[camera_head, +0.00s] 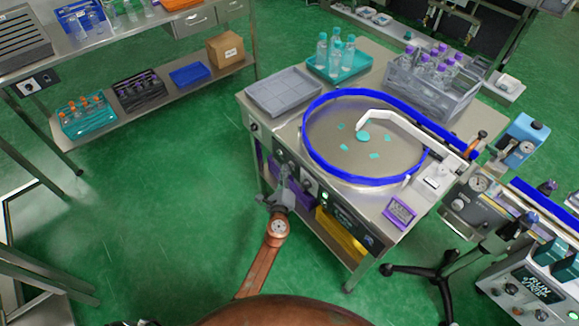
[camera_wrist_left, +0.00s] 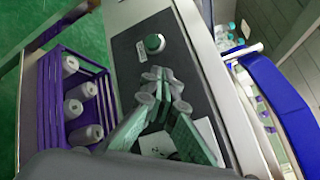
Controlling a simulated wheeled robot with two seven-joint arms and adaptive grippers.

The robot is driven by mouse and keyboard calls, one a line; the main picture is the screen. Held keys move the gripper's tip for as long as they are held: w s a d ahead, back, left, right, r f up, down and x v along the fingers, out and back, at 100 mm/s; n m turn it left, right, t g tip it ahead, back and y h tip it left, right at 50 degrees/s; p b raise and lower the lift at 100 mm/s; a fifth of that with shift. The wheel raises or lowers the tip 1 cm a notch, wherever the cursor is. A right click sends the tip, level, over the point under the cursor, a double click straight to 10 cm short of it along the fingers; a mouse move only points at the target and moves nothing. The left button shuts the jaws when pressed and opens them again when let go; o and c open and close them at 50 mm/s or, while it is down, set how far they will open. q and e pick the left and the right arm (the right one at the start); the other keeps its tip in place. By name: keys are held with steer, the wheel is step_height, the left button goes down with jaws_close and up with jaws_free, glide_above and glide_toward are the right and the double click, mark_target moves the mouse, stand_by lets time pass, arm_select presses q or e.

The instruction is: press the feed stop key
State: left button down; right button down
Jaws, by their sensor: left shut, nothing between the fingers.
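My left gripper (camera_head: 284,176) is shut and empty in front of the turntable machine's front panel (camera_head: 343,217). In the left wrist view the closed fingertips (camera_wrist_left: 161,82) lie over a dark panel (camera_wrist_left: 180,62). A round green-topped key (camera_wrist_left: 153,43) with a dark rim sits on that panel, just beyond the fingertips in the picture. I cannot tell whether the fingertips touch the panel. A white label (camera_wrist_left: 155,143) is partly hidden behind the fingers. No readable lettering shows which control is the feed stop key. My right gripper is not in view.
The turntable (camera_head: 345,155) with a blue rim tops the machine. A grey tray (camera_head: 283,92) and a bottle crate (camera_head: 433,88) stand on it. Below the panel is a purple crate (camera_wrist_left: 52,100) holding several pale cylinders. A black tripod stand (camera_head: 446,275) is at right. The green floor at left is clear.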

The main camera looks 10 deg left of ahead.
arm_select(q)
steer(key=shift+w+d, duration=0.15)
steer(key=shift+w, duration=0.05)
stand_by(0.4)
steer(key=shift+s+a, duration=0.5)
steer(key=shift+s, duration=0.15)
steer(key=shift+a, duration=0.1)
steer(key=s+a, duration=0.1)
steer(key=s, duration=0.1)
steer(key=s+a, duration=0.2)
steer(key=shift+p, duration=0.4)
stand_by(0.8)
